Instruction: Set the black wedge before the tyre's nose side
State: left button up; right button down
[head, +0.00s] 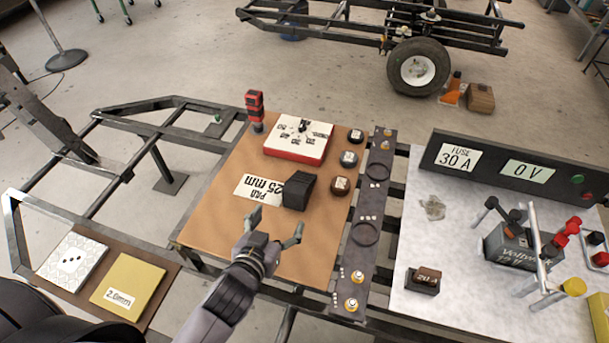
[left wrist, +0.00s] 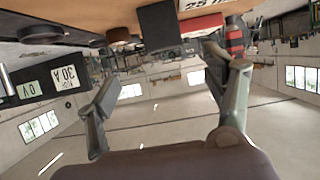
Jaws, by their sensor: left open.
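The black wedge (head: 299,190) sits on the brown board (head: 215,215), beside a white label with "25 mm" on it. It also shows at the top of the left wrist view (left wrist: 160,28), which is upside down. My left gripper (head: 277,227) is open and empty, with its fingers just in front of the wedge and apart from it. Its two fingers also show in the left wrist view (left wrist: 168,80), with the wedge beyond the gap between them. The tyre (head: 406,88) stands on the floor at the back, under a dark trailer frame (head: 330,28). My right gripper is not in view.
A red-and-white box (head: 292,148), a red tool (head: 255,105) and several round pieces share the board. A battery (head: 510,250) stands on the pale right panel. Open floor lies behind the bench.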

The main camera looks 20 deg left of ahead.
aim_at(294, 196)
pick_arm(q)
jog(key=x, duration=0.7)
jog(key=shift+w, duration=0.35)
jog(key=x, duration=0.4)
jog(key=shift+w, duration=0.2)
jog(key=shift+w+f, duration=0.1)
jog(key=shift+w, duration=0.1)
jog(key=x, duration=0.4)
jog(key=shift+w+a+f, duration=0.1)
jog(key=shift+w+a, duration=0.05)
jog(key=shift+w, duration=0.25)
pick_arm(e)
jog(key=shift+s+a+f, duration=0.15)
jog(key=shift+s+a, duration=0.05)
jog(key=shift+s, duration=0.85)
pick_arm(q)
jog(key=shift+c, duration=0.4)
jog(key=c, duration=1.5)
jog(key=shift+c, duration=1)
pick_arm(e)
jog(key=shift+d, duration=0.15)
